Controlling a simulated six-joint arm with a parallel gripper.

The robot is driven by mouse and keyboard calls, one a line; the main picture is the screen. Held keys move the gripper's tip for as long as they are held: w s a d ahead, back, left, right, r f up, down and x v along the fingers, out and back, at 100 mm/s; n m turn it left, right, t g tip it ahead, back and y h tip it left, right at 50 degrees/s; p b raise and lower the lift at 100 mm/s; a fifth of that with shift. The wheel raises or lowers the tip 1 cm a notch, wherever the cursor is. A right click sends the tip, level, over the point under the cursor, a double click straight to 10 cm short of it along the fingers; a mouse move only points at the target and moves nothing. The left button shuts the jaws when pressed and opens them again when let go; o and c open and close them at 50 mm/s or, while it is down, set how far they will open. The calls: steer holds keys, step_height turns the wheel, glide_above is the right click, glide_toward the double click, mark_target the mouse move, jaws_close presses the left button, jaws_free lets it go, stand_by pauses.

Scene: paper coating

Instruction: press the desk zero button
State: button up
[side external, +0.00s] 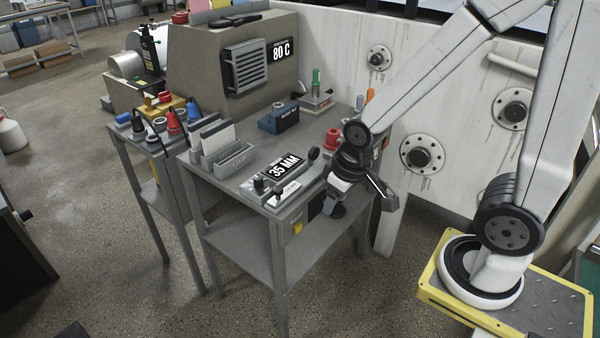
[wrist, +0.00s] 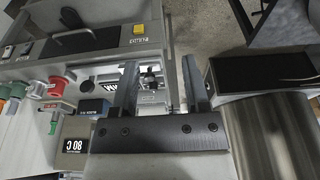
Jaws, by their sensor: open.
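No button label reading "zero" is legible. On the desktop, a black-and-white display (side external: 285,167) reads "35 MM", with a pale control strip (side external: 287,194) in front. My gripper (side external: 358,198) is off the desk's right front side, appearing apart from the yellow square. In the wrist view my gripper (wrist: 160,70) has its fingers spread and nothing between them; the left finger partly hides the display.
A grey card holder (side external: 228,158), red knob (side external: 332,138) and blue box (side external: 279,118) stand on the desk. Behind is a large machine (side external: 205,65) marked "80 C". A pale flanged wall (side external: 395,110) stands behind my arm. Open floor lies at front left.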

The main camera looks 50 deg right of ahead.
steer(key=shift+c, duration=0.2)
jaws_close()
stand_by(1.4)
